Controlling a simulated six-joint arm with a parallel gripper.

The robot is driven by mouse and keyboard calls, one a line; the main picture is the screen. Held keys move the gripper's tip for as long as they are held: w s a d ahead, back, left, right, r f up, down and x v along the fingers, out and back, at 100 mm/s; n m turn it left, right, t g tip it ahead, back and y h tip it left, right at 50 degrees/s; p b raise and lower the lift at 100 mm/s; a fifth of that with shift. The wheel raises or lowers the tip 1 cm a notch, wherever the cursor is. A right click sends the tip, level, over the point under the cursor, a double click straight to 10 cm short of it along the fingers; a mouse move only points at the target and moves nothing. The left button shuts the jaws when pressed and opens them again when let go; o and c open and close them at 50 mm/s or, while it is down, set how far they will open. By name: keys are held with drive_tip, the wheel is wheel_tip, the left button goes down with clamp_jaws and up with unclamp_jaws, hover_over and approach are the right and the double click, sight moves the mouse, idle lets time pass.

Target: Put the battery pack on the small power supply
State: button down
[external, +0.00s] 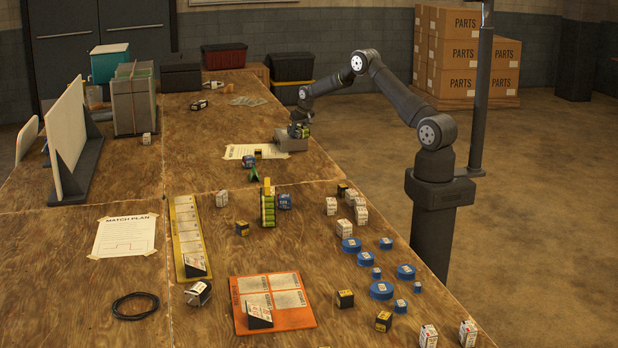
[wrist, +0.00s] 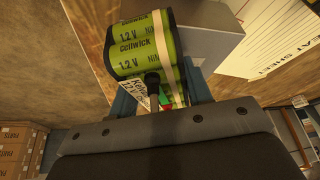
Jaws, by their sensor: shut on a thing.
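I cannot tell whether the pack touches the box.
A taped paper sheet (external: 238,152) lies left of the grey box. A blue block (external: 249,162) and a green pack (external: 268,210) stand nearer the camera. White boxes, blue discs (external: 381,290) and an orange board (external: 240,316) fill the near right. The table beyond the box is mostly clear.

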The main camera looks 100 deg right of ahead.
drive_tip(key=c, duration=0.7)
unclamp_jaws()
drive_tip(key=shift+f, duration=0.1)
drive_tip(key=v, duration=1.2)
drive_tip(key=x, duration=1.2)
wheel_tip(320, 180, up, 2)
drive_tip(key=shift+r, duration=0.45)
